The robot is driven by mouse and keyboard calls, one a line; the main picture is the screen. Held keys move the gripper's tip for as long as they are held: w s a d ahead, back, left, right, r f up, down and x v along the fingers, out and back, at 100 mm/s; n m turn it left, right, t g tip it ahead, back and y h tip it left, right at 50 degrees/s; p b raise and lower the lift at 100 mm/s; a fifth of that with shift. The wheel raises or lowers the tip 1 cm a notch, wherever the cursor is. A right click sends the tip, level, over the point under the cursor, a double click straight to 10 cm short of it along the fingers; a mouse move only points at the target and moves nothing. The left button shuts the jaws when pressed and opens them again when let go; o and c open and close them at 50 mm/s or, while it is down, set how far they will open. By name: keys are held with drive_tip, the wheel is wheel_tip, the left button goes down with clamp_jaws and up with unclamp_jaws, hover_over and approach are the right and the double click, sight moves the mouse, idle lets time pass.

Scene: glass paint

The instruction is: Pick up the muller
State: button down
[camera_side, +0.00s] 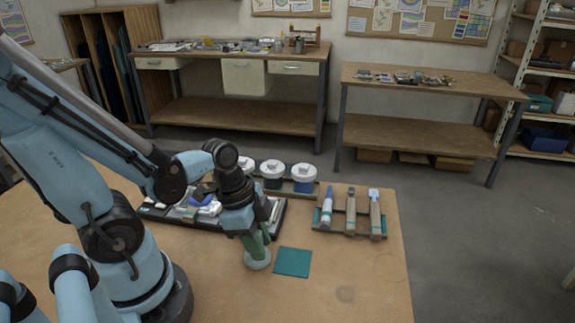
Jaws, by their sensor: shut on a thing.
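The muller (257,260) has a green upper part and a pale, round, wide foot. It stands about upright at the middle of the wooden table, just left of a teal square (292,262). My gripper (254,234) points down from above and is shut on the muller's upper part. The muller's top is hidden by the gripper. I cannot tell from this view whether the foot touches the table or is slightly above it.
Behind my gripper is a dark tray (277,218) with items. Several white-lidded jars (304,178) stand behind it. A rack (350,232) with several tools lies to the right. The front right of the wooden table (350,285) is clear.

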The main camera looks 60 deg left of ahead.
drive_tip(key=shift+r, duration=4.85)
drive_tip(key=c, duration=1.4)
unclamp_jaws()
drive_tip(key=c, duration=0.4)
drive_tip(key=shift+o, duration=0.2)
drive_tip(key=shift+w+a, duration=0.1)
drive_tip(key=shift+a, duration=0.3)
drive_tip(key=shift+s+a+f+n+t+y, duration=0.15)
drive_tip(key=shift+s+a+f+n+y, duration=0.25)
drive_tip(key=shift+a+f+n, duration=1.8)
drive_tip(key=shift+s+a+r+n+t+y, duration=0.1)
drive_tip(key=shift+s+a+r+n+y, duration=0.55)
drive_tip(key=shift+a, duration=3.4)
drive_tip(key=shift+s+a+f+n+t+y, duration=0.25)
drive_tip(key=shift+a+f+n, duration=1.2)
drive_tip(key=shift+a, duration=1.7)
